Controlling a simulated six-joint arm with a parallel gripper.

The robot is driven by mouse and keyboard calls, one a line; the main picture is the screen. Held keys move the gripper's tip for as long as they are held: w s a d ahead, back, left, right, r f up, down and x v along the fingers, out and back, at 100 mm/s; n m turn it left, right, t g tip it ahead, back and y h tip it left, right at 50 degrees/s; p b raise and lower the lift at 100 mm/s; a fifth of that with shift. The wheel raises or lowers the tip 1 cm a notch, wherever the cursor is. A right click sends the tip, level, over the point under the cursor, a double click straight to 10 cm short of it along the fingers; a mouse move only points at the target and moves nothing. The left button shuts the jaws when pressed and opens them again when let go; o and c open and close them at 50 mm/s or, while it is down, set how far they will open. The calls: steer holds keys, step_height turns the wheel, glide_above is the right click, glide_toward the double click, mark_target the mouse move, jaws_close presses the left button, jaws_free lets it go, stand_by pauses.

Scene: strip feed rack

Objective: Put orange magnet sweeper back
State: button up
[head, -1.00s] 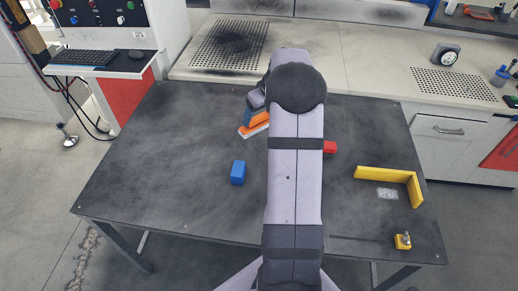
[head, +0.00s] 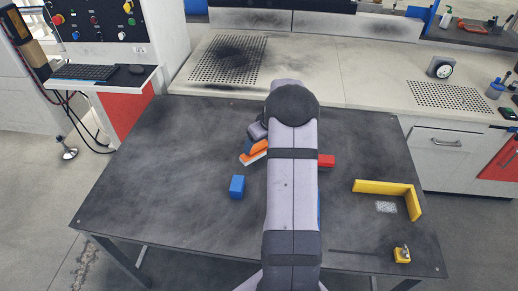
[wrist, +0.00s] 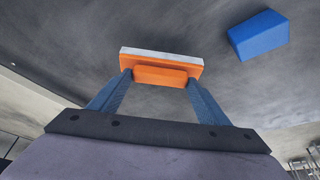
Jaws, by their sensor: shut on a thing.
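The orange magnet sweeper (head: 255,151) is an orange block with a pale strip along one long edge. In the head view it shows just left of my arm, over the dark table, and the arm hides part of it. In the wrist view the sweeper (wrist: 160,74) sits between the two blue fingertips of my gripper (wrist: 160,82), which is shut on it. The pale strip faces away from the gripper's palm. I cannot tell how far the sweeper is above the table.
A blue block (head: 237,187) stands on the table (head: 150,190) left of my arm. A red block (head: 326,161) is partly behind the arm. A yellow L-shaped fence (head: 385,188) with a pale speckled patch (head: 386,207) and a small yellow device (head: 402,254) are at right. The table's left is clear.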

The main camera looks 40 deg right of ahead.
mark_target(259, 149)
steer(key=shift+f, duration=1.55)
steer(key=shift+f, duration=0.15)
steer(key=o, duration=0.9)
steer(key=shift+o, duration=0.2)
steer(key=shift+s+r, duration=0.15)
steer(key=shift+r, duration=0.4)
steer(key=b+v, duration=0.1)
steer(key=v, duration=1)
steer(key=shift+s, duration=0.1)
